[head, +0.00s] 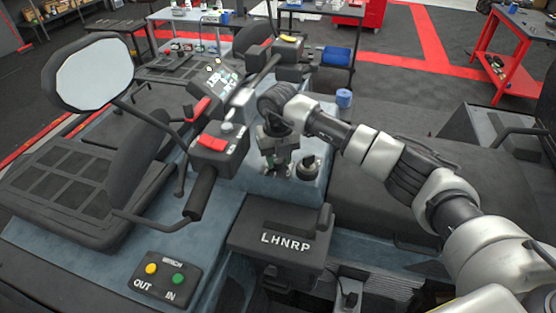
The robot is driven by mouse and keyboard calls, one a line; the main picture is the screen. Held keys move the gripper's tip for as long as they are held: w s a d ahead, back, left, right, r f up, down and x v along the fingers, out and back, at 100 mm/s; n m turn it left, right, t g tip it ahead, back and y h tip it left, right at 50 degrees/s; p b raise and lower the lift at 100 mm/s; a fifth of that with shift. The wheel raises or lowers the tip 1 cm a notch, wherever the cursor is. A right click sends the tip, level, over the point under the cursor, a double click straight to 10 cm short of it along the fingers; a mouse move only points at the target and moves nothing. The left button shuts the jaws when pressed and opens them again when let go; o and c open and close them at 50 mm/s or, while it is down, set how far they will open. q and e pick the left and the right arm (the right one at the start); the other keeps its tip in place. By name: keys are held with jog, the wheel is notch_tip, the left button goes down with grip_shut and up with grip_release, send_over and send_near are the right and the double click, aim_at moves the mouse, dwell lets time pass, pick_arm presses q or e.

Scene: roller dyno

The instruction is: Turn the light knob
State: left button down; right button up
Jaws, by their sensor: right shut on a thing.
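My right gripper (281,158) reaches down from the right arm onto the blue-grey console of the vehicle, just right of the handlebar's middle. Its fingers are shut on a small dark knob, which they mostly hide; I cannot read any mark on it. A second black round knob (307,167) stands on the console just right of the fingers, apart from them as far as I can see. My left gripper is out of view.
The black handlebar grip (201,190) and a red-topped switch box (219,150) are left of the gripper. The LHNRP shifter box (280,241) is below. A mirror (93,75) stands upper left.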

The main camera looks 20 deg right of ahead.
jog(key=shift+n+b, duration=1.55)
jog(key=shift+n, duration=0.55)
jog(key=o, duration=0.9)
notch_tip(320, 180, up, 11)
jog(key=shift+b, duration=1.2)
jog(key=shift+r, duration=0.1)
